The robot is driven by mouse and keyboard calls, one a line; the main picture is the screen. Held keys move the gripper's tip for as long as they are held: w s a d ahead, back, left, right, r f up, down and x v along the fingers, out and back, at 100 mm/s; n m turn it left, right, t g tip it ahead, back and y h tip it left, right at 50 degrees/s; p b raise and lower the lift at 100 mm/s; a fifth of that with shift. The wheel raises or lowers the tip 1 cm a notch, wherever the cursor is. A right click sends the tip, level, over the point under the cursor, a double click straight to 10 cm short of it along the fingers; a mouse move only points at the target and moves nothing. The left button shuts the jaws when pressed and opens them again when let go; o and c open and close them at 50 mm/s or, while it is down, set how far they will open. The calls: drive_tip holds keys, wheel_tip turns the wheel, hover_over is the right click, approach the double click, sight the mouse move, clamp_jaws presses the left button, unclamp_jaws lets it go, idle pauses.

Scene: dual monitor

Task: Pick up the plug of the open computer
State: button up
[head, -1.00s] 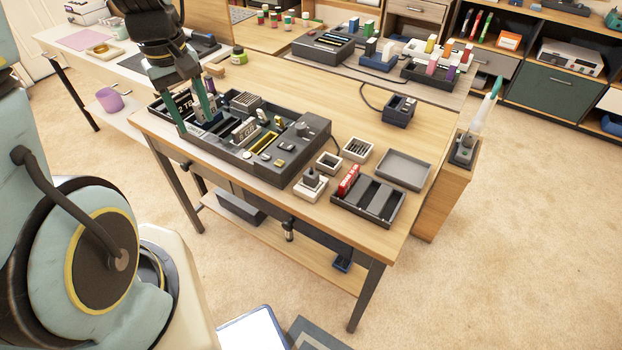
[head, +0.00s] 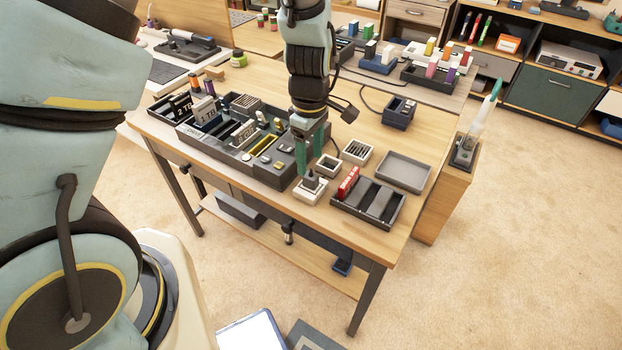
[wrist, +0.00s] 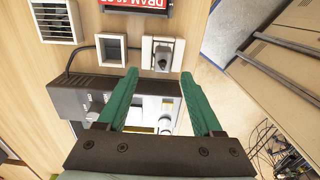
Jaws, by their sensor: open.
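The plug (head: 311,181) is a small dark grey piece standing upright in a white square socket block (head: 311,193) at the table's front edge. It also shows in the wrist view (wrist: 162,56), in its white block, just beyond the fingertips. The open computer (head: 262,172) is a long dark grey case with its top open and parts inside, left of the plug. My gripper (head: 311,168) points down with its green fingers apart and empty, above and close to the plug. The wrist view shows its fingertips (wrist: 160,74) on either side of the line to the plug.
Two white square boxes, one hollow (head: 328,165) and one with slats (head: 357,151), stand right of the plug. A dark divided tray (head: 369,203) holds a red module (head: 348,184). An empty grey tray (head: 404,171) lies behind it. Bare tabletop shows at the far right.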

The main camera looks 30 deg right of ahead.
sight(311, 175)
drive_tip(key=shift+s+f+p, duration=0.15)
drive_tip(key=shift+f+p, duration=0.35)
drive_tip(key=shift+f, duration=1.05)
drive_tip(key=shift+s+f+p, duration=0.15)
drive_tip(key=shift+f+p, duration=0.3)
drive_tip(key=shift+f, duration=1.05)
drive_tip(key=shift+c, duration=0.2)
clamp_jaws()
